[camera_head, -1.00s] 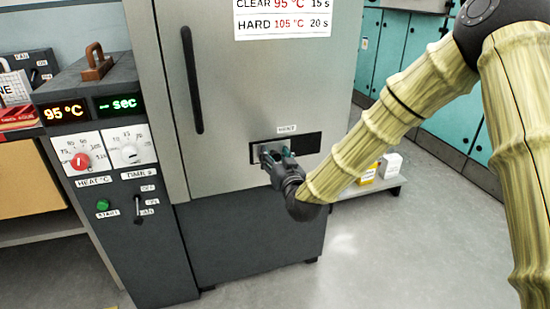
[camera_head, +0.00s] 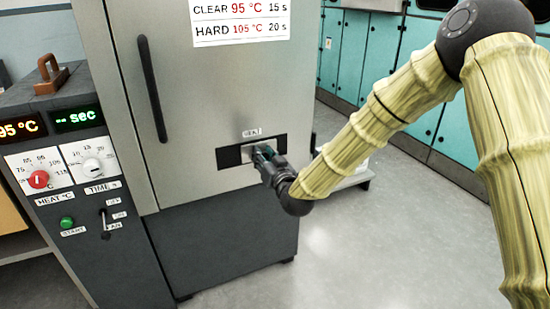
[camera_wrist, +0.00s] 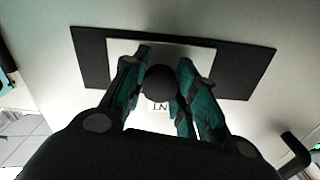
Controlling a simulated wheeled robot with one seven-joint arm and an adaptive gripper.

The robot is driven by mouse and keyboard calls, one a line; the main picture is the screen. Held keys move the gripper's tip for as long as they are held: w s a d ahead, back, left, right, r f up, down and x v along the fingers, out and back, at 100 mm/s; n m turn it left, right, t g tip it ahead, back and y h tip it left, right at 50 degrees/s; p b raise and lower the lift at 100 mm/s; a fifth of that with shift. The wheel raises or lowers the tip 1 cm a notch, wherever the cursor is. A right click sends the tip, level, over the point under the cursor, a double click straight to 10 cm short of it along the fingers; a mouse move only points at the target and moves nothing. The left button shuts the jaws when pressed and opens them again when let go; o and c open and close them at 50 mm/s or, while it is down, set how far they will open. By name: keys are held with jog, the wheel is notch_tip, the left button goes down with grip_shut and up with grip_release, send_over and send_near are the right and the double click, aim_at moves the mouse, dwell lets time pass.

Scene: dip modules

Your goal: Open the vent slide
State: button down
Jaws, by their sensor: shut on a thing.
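The vent slide is a light metal plate (camera_head: 248,155) in a dark slot (camera_head: 230,157), low on the grey cabinet door under a small label. In the wrist view the plate (camera_wrist: 203,55) sits near the middle of the slot (camera_wrist: 245,60), with dark strips showing on both sides of it. A round black knob (camera_wrist: 160,83) stands out from the plate. My gripper (camera_head: 264,152) is at the slide. In the wrist view its teal-padded fingers (camera_wrist: 165,62) are closed on either side of the knob. In the head view the knob is hidden by my gripper.
The door's long black handle (camera_head: 152,90) is above and left of the slot. A control panel (camera_head: 130,185) with dials, a switch and a green button stands to the left. A low shelf (camera_head: 355,182) is behind my forearm. The floor (camera_head: 370,250) at right is clear.

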jog(key=shift+w+d+r, duration=0.1)
jog(key=shift+w+d, duration=0.3)
jog(key=shift+d, duration=0.4)
jog(key=shift+w+d, duration=0.4)
jog(key=shift+d, duration=0.4)
jog(key=c, duration=1.3)
grip_release()
jog(key=shift+d, duration=0.1)
jog(key=shift+o, duration=1)
jog(key=shift+w, duration=0.1)
